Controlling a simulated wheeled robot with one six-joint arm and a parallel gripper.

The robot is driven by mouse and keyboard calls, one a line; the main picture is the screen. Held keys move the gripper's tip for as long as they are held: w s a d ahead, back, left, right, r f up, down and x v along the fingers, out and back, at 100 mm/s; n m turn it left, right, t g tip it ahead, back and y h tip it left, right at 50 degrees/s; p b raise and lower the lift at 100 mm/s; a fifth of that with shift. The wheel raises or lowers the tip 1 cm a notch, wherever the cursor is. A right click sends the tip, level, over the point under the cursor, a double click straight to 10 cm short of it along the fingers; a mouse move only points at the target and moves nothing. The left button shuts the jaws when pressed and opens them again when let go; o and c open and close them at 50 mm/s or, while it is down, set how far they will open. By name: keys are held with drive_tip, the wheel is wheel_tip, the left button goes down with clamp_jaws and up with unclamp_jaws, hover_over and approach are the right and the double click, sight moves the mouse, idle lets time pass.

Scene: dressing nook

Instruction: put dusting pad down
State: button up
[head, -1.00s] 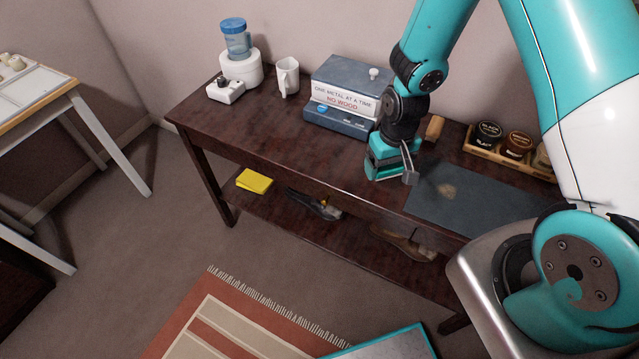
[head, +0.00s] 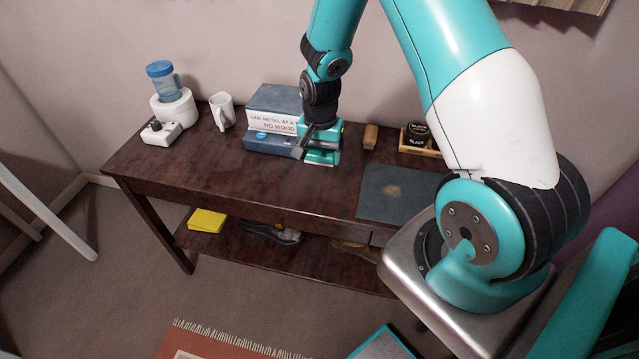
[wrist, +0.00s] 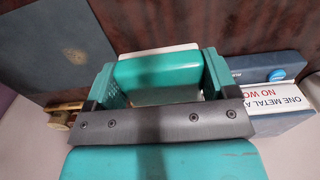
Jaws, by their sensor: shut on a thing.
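My gripper (head: 320,146) is over the dark wooden table, between the stacked books and the dark mat. In the wrist view its two teal fingers (wrist: 160,80) are shut on the dusting pad (wrist: 155,72), a teal block with a pale layer along its far edge. In the head view the pad's teal side (head: 321,157) shows low at the gripper, close to the tabletop; I cannot tell whether it touches. The pad's underside is hidden.
Books (head: 272,122) stand close left of the gripper. The grey-blue mat (head: 400,195) with a brown smudge lies right; a wooden block (head: 370,136) and a polish rack (head: 420,150) are behind. A mug (head: 222,112) stands left. Bare tabletop (head: 230,160) lies in front of the books.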

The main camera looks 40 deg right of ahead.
sight(320, 193)
wheel_tip(320, 193, down, 12)
drive_tip(key=shift+r+p, duration=0.15)
drive_tip(key=shift+p, duration=0.45)
drive_tip(key=shift+f, duration=0.2)
drive_tip(key=o, duration=1)
drive_tip(key=shift+c, duration=0.2)
